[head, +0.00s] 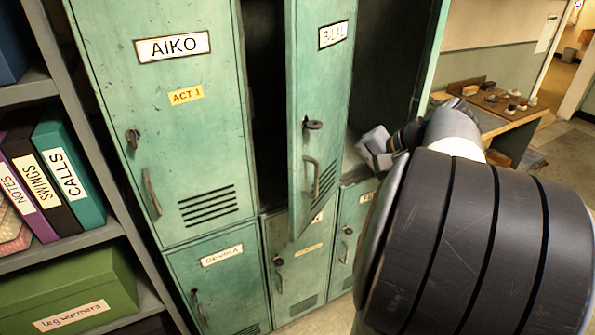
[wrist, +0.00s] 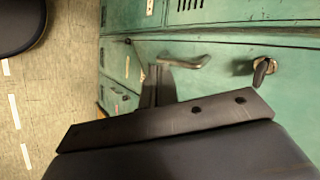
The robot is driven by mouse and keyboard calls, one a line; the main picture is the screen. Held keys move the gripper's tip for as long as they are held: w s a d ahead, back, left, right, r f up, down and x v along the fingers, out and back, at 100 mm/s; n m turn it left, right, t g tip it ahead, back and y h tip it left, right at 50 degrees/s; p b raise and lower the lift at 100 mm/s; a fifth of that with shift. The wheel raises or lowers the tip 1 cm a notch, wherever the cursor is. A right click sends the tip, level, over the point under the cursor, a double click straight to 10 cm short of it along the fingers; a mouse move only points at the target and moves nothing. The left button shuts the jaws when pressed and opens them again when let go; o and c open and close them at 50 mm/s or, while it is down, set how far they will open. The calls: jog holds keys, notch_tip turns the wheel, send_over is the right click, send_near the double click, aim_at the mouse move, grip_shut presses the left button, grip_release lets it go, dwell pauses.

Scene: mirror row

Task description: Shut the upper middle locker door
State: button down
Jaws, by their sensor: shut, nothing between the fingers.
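The upper middle locker door (head: 322,95), green with a partly visible "BILAL" label, stands open. Its lock and handle are near its left, free edge, which is swung out from the row. The dark locker interior (head: 265,90) shows in the gap to its left. My gripper (head: 374,149) is shut and empty, to the right of the door's outer face in the head view, with a visible gap between them. In the wrist view, my dark gripper (wrist: 157,86) lies in front of green locker fronts with a handle (wrist: 185,63) and a key lock (wrist: 263,70). Contact cannot be told there.
The closed "AIKO" locker door (head: 165,110) is to the left. A dark upper compartment (head: 390,70) shows right of the open door. Lower lockers (head: 300,275) are closed beneath. A shelf with binders (head: 60,170) stands far left, a desk (head: 500,110) far right.

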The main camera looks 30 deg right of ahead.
jog(key=d, duration=0.1)
jog(key=p, duration=0.1)
send_near(297, 183)
notch_tip(297, 183, down, 4)
jog(key=shift+w+a+f+t+p, duration=0.15)
jog(key=shift+w+a+p, duration=0.25)
jog(key=shift+w, duration=0.2)
jog(key=shift+w+a+t+p, duration=0.15)
jog(key=shift+w+a+p, duration=0.1)
jog(key=shift+w+a, duration=0.45)
jog(key=shift+w, duration=0.3)
